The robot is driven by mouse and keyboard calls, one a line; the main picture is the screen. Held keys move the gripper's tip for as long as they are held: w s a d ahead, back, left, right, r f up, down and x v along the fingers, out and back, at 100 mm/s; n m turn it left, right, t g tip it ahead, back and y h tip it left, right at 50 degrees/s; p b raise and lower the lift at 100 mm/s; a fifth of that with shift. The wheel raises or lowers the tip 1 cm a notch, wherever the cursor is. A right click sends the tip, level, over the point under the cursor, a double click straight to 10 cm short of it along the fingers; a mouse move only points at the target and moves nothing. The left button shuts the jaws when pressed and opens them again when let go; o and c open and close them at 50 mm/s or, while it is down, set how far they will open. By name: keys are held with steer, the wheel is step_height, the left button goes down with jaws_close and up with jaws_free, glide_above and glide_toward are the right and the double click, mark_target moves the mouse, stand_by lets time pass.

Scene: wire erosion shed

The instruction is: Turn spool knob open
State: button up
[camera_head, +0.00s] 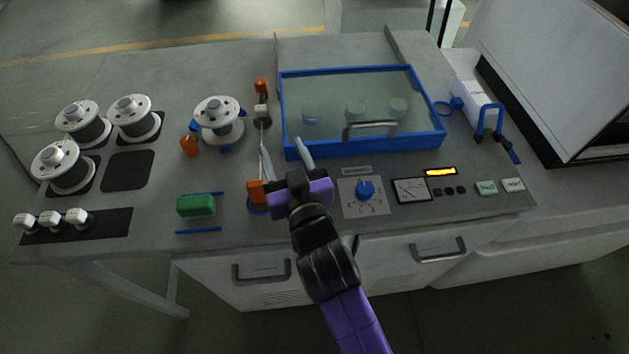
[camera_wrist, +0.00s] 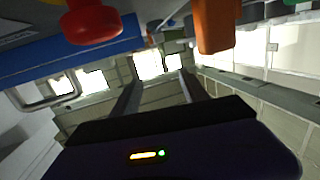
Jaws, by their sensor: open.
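A white spool (camera_head: 218,115) with a grey centre stands upright left of the glass-lidded tank. No part is clearly marked as its knob. My gripper (camera_head: 281,143) is open over the panel, between the spool and the tank. Its two grey fingers point away towards the back, apart from the spool, and no object shows between them. The wrist view shows the open fingers (camera_wrist: 159,80), with a red knob (camera_wrist: 92,22) at upper left and an orange block (camera_wrist: 215,25) at upper right.
The blue-framed tank (camera_head: 362,71) is close to my right finger. An orange piece (camera_head: 256,190) lies beside my gripper's left side. A blue dial (camera_head: 365,190) is to the right, a green block (camera_head: 195,205) to the left. Several more spools (camera_head: 63,165) stand far left.

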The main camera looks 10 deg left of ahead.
steer(key=shift+t, duration=0.3)
steer(key=s+d, duration=0.1)
steer(key=d, duration=0.1)
steer(key=s+d+f, duration=0.2)
steer(key=d, duration=0.1)
steer(key=shift+s+d+b, duration=0.3)
steer(key=shift+s, duration=0.05)
steer(key=shift+s+d+n, duration=0.3)
steer(key=shift+s+d, duration=0.1)
steer(key=shift+d, duration=0.1)
